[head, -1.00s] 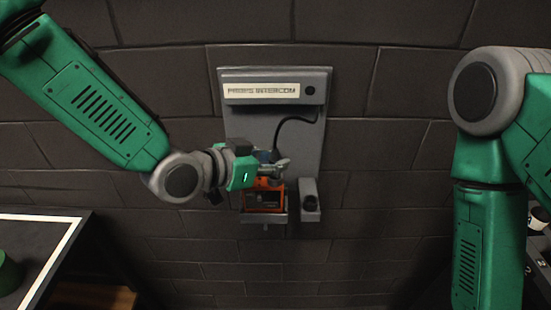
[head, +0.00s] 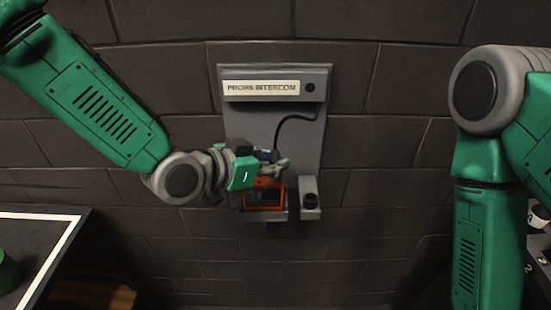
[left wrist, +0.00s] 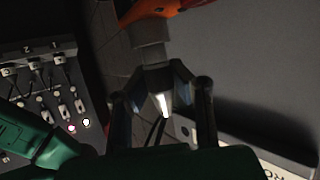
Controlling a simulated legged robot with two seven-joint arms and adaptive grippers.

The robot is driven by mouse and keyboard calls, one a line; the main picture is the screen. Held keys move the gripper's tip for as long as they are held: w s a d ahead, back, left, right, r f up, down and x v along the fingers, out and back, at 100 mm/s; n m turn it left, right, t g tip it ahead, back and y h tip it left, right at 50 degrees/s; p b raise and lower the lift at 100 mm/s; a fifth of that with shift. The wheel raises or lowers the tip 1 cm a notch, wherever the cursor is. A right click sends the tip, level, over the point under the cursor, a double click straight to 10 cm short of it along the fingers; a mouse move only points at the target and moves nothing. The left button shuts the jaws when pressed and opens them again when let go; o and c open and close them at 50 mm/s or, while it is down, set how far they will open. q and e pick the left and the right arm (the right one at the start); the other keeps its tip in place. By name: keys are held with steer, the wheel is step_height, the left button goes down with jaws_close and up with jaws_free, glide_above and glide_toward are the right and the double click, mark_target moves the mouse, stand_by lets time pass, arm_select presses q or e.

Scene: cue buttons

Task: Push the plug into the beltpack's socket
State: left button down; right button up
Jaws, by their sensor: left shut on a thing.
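The orange beltpack (head: 263,197) sits on the grey wall panel's lower ledge. Its orange edge shows at the top of the left wrist view (left wrist: 160,10). My left gripper (head: 278,166) is just above the beltpack in the head view. Its fingers (left wrist: 158,75) are shut on the grey plug (left wrist: 157,83), with a bright strip and dark cable below it. A grey cylindrical part (left wrist: 150,38) lies in line between plug and beltpack. I cannot tell how far the plug is in the socket. My right gripper is out of view; only its arm shows.
The panel (head: 300,145) carries a "PROPS INTERCOM" label (head: 262,88) and a black cable (head: 285,123). An empty-looking grey holder (head: 309,197) is right of the beltpack. A dark table (head: 40,240) stands at left. A panel with switches and lights (left wrist: 45,85) shows in the wrist view.

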arm_select(q)
steer(key=shift+f, duration=0.3)
stand_by(0.5)
steer(key=c, duration=1.4)
jaws_free()
